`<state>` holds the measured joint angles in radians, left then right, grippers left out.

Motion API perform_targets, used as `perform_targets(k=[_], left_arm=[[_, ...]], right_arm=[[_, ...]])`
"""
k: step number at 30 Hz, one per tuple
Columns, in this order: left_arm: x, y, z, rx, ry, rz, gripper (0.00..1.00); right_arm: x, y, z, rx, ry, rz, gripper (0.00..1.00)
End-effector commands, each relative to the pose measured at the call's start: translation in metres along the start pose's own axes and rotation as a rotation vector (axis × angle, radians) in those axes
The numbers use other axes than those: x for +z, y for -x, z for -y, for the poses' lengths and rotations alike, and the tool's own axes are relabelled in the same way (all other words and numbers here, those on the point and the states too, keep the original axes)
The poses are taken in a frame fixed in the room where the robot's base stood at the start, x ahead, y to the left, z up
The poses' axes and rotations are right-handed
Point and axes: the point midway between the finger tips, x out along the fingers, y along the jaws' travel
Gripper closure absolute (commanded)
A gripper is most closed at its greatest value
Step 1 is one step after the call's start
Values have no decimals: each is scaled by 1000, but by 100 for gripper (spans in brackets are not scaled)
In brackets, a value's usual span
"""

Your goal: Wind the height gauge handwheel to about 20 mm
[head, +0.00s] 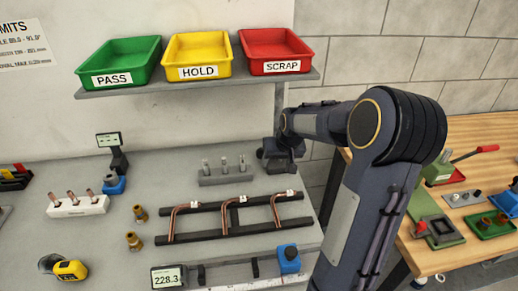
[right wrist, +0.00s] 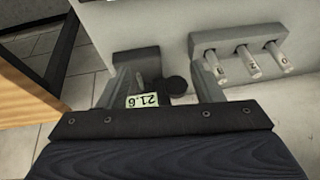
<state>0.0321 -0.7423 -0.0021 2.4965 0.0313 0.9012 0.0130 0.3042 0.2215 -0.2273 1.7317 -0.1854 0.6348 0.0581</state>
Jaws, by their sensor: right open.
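The height gauge shows between my right fingers in the right wrist view; its display (right wrist: 142,100) appears upside down and reads about 21.6. A dark round knob, likely the handwheel (right wrist: 176,86), sits beside the display between the fingertips. My right gripper (right wrist: 160,82) is open, with one finger on each side of the gauge; I cannot tell whether either finger touches it. In the head view my right gripper (head: 280,154) is at the bench's right end, and it largely hides the gauge. My left gripper is not in view.
A grey block with several pins (head: 225,178) stands left of my right gripper and also shows in the wrist view (right wrist: 240,55). A black rack with copper tubes (head: 235,217) lies in front. A shelf (head: 190,87) with bins hangs above. A wooden table (head: 480,133) stands right.

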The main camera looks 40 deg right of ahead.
Motion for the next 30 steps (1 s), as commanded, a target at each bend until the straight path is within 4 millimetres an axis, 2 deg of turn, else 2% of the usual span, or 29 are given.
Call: perform_targets(k=[1,11,15,20,30], left_arm=[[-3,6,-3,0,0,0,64],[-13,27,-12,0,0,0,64],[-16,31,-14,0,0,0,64],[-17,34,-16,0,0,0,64],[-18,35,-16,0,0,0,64]], right_arm=[[-12,-2,4,1,0,2,40],[-75,-31,24,-1,-3,1,40],[-75,-57,23,0,-5,4,40],[-75,-76,24,-1,-3,1,40],[-75,-84,24,-2,-4,-2,40]])
